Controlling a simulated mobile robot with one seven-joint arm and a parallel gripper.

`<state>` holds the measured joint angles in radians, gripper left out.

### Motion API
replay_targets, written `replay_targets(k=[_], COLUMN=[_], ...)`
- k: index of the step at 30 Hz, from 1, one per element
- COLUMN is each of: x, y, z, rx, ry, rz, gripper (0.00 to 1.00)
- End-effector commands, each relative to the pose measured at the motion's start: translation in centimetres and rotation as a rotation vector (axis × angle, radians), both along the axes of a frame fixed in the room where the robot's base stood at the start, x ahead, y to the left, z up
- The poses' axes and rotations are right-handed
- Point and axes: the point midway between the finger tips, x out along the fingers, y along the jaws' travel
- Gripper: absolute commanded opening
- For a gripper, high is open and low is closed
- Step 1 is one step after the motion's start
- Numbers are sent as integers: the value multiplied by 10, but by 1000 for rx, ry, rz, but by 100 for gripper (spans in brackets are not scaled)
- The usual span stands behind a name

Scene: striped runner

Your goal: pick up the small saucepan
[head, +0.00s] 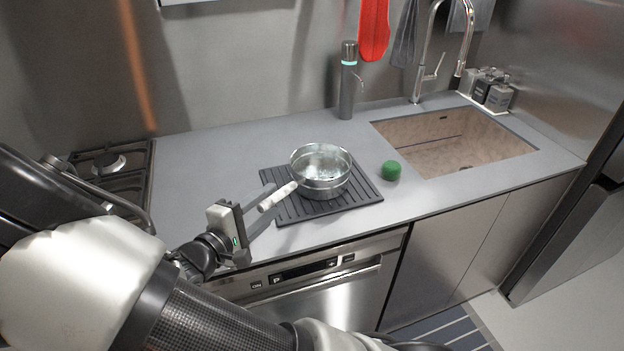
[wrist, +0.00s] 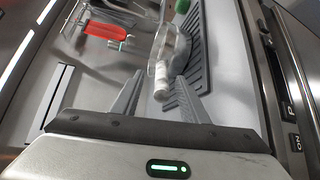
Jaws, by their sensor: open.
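The small saucepan (head: 322,180) is a shiny metal pan with a pale handle (head: 277,196). It stands upright on a dark ribbed mat (head: 352,198) on the grey counter, its handle pointing to the front left. My gripper (head: 258,205) is open and empty at the handle end of the pan. In the wrist view the pan (wrist: 176,50) is partly cut by glare, and its handle (wrist: 161,80) points down between the open fingers of my gripper (wrist: 160,100). I cannot tell whether the fingertips are level with the handle.
A green round object (head: 391,170) sits right of the mat. A sink (head: 455,140) lies at the right, a dark cylinder dispenser (head: 347,85) stands behind, and a gas hob (head: 108,165) is at the left. The counter (head: 215,160) left of the mat is clear.

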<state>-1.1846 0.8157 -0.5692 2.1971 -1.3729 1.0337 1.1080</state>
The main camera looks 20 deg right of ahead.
Motion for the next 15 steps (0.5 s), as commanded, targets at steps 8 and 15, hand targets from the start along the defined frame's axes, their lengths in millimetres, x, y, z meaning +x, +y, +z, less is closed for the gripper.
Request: replay_targets(k=[8,15], x=[15,36], y=[-18,-44], z=[-4,-12], rx=[-1,-2], ry=[1,0], rz=[0,-2], gripper=[40,40])
